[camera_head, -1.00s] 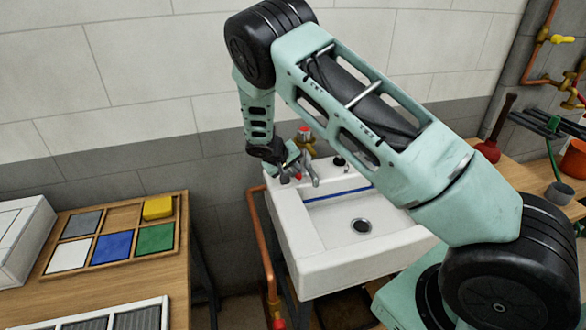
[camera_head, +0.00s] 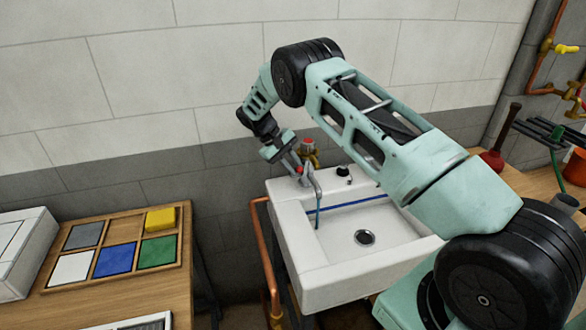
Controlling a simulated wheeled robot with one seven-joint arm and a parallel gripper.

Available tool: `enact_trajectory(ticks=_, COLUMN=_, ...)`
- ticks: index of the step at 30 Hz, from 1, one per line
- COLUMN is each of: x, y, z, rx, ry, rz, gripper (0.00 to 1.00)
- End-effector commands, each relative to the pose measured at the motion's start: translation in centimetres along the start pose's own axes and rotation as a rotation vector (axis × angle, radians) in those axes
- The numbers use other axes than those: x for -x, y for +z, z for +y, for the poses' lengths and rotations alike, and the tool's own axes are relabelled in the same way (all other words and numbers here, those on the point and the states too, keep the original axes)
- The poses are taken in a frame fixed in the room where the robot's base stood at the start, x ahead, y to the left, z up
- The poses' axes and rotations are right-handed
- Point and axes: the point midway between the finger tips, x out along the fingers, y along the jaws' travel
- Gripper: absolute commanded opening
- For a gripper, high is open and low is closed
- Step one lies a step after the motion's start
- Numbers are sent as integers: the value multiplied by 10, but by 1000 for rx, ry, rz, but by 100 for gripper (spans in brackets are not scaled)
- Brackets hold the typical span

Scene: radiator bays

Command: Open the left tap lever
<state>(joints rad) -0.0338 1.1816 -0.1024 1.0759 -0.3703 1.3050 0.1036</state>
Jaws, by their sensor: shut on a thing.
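A white basin (camera_head: 312,262) stands against the tiled wall. At its back left corner is a tap with a curved metal spout (camera_head: 316,186). The left tap lever is mostly hidden by my gripper; a small red part (camera_head: 299,169) shows beside the jaws. My gripper (camera_head: 287,157) reaches down from the left and is shut on the lever, tilted. A thin bluish stream (camera_head: 317,217) hangs below the spout. A black knob (camera_head: 343,171) sits on the basin's back rim to the right.
A brass fitting with a red top (camera_head: 309,148) stands just behind the tap. A copper pipe (camera_head: 266,262) runs down the basin's left side. A wooden tray of coloured tiles (camera_head: 182,248) lies on the left bench. A plunger (camera_head: 495,158) stands at right.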

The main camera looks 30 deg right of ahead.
Motion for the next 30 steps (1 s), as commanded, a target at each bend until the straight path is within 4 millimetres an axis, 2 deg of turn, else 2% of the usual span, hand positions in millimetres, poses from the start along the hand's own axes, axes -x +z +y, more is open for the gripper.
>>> enact_trajectory(ticks=18, x=1, y=2, z=0, rx=24, ry=-10, rz=-37, gripper=0)
enact_trajectory(ticks=19, x=1, y=2, z=0, rx=24, ry=-10, rz=-37, gripper=25)
enact_trajectory(ticks=21, x=1, y=2, z=0, rx=24, ry=-10, rz=-37, gripper=41)
enact_trajectory(ticks=30, x=1, y=2, z=0, rx=22, ry=-8, rz=-35, gripper=41)
